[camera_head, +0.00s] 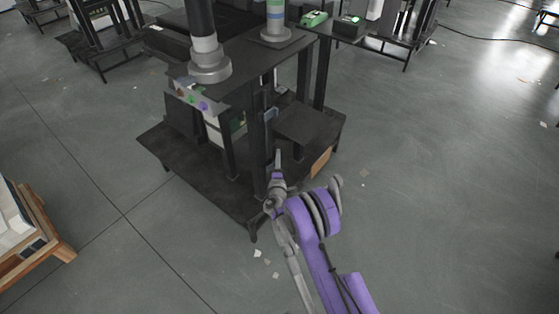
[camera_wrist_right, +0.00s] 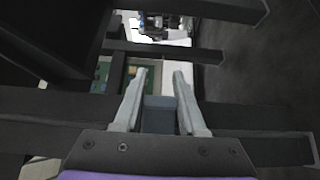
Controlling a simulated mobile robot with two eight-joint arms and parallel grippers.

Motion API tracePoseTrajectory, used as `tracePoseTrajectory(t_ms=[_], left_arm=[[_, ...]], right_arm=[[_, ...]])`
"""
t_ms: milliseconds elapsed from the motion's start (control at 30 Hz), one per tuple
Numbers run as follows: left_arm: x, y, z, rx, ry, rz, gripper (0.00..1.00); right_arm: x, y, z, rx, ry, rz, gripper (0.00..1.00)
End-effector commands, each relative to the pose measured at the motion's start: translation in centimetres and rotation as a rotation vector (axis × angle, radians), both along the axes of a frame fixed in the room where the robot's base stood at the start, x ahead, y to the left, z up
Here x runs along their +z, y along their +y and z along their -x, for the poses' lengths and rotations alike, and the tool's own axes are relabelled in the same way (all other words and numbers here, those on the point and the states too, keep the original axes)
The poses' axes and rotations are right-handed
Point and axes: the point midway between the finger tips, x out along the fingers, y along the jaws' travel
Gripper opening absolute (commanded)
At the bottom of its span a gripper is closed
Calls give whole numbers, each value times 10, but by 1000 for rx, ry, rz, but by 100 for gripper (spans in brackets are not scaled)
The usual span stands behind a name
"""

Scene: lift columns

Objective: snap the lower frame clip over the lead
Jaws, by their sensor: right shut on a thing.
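My right gripper (camera_head: 277,160) reaches in from the lower right to the front post of the dark workstation frame. In the right wrist view its two pale fingers (camera_wrist_right: 160,78) stand either side of a grey-blue block (camera_wrist_right: 160,116), which may be the lower frame clip; the gripper is shut on it. Dark frame bars cross behind and beside the fingers. I cannot make out the lead in either view. My left gripper is not in view.
The dark frame has a wide bottom shelf (camera_head: 190,170) and a small raised shelf (camera_head: 312,127). Posts and bars crowd the right gripper. A wooden rack (camera_head: 60,247) stands at the far left. The grey floor (camera_head: 450,200) at right is mostly clear, with small scraps.

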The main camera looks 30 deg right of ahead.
Motion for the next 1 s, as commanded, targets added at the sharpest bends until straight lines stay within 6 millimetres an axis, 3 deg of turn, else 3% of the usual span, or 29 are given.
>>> tracePoseTrajectory(t_ms=[300,333,500,833,1000], left_arm=[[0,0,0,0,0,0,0],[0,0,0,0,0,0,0],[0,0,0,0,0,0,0],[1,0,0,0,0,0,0],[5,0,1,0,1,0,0]], right_arm=[[0,0,-1,18,3,-2,0],[0,0,-1,18,3,-2,44],[0,1,-1,17,3,-2,70],[0,3,2,17,3,-1,70],[1,15,23,18,2,0,70]])
